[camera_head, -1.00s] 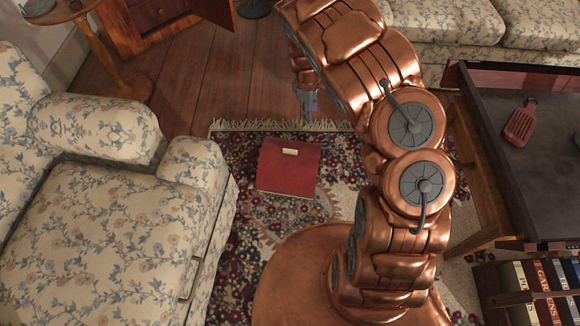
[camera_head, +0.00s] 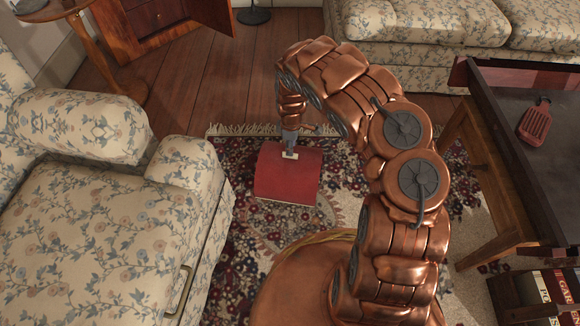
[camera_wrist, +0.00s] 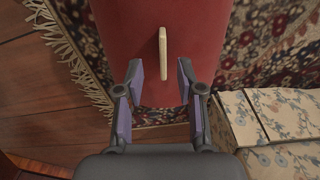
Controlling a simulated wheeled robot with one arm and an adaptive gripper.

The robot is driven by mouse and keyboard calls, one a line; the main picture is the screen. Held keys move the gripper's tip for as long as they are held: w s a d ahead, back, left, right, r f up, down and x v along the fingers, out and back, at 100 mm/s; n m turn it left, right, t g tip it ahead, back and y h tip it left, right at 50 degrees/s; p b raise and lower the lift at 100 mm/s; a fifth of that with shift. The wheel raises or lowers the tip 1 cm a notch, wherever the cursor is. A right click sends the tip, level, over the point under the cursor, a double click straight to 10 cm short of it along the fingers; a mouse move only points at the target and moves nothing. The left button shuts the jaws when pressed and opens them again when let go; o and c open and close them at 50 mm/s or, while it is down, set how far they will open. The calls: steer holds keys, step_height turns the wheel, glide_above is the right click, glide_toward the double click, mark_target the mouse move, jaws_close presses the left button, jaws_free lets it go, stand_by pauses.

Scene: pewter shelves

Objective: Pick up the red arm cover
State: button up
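The red arm cover (camera_head: 288,178) lies on the patterned rug, with a small cream tab (camera_head: 290,155) on its upper side. My gripper (camera_head: 290,146) is at the tab's far edge in the head view. In the wrist view the red cover (camera_wrist: 120,35) fills the upper middle, and its cream tab (camera_wrist: 163,55) stands just ahead of my gripper (camera_wrist: 160,85).
A floral armchair (camera_head: 95,235) stands left of the cover. A dark table (camera_head: 510,130) with a red paddle-like item (camera_head: 535,122) is at the right, above books. A floral sofa (camera_head: 425,40) is at the back. Bare wood floor (camera_head: 190,85) lies beyond the rug fringe.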

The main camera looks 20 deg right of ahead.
mark_target(290, 166)
step_height(290, 166, down, 5)
steer(key=b, duration=0.2)
steer(key=shift+s+a+r+b, duration=0.15)
steer(key=shift+r+b, duration=0.05)
steer(key=shift+b, duration=0.2)
steer(key=shift+r, duration=0.1)
steer(key=shift+c, duration=0.4)
jaws_close()
